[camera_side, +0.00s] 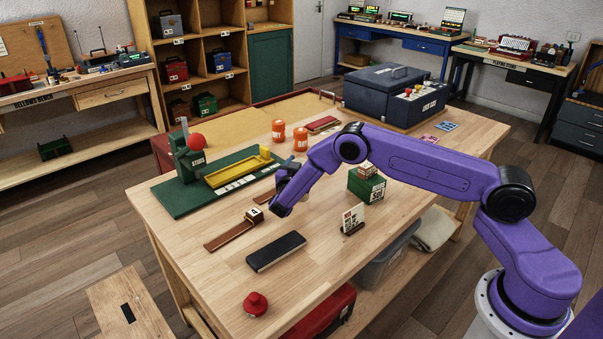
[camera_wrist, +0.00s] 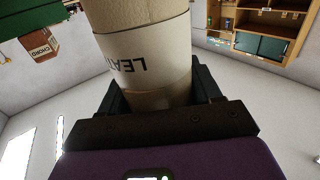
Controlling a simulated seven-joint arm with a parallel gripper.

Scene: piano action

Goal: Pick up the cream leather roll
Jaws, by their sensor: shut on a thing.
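The cream leather roll (camera_wrist: 150,62) fills the middle of the wrist view, with part of a dark word, "LEA", showing upside down on its paper band. My gripper (camera_wrist: 160,92) is shut on it, with a dark jaw on either side of the roll. In the side view my gripper (camera_side: 283,196) is over the middle of the bench, near the front right edge of the green board. The roll cannot be made out there; my wrist hides it.
A green board (camera_side: 180,203) with a yellow part lies left of my gripper. A brown strip with a small block (camera_side: 232,233), a black bar (camera_side: 276,251) and a red knob (camera_side: 256,303) lie in front. A green box (camera_side: 366,187) and card (camera_side: 352,217) stand to the right.

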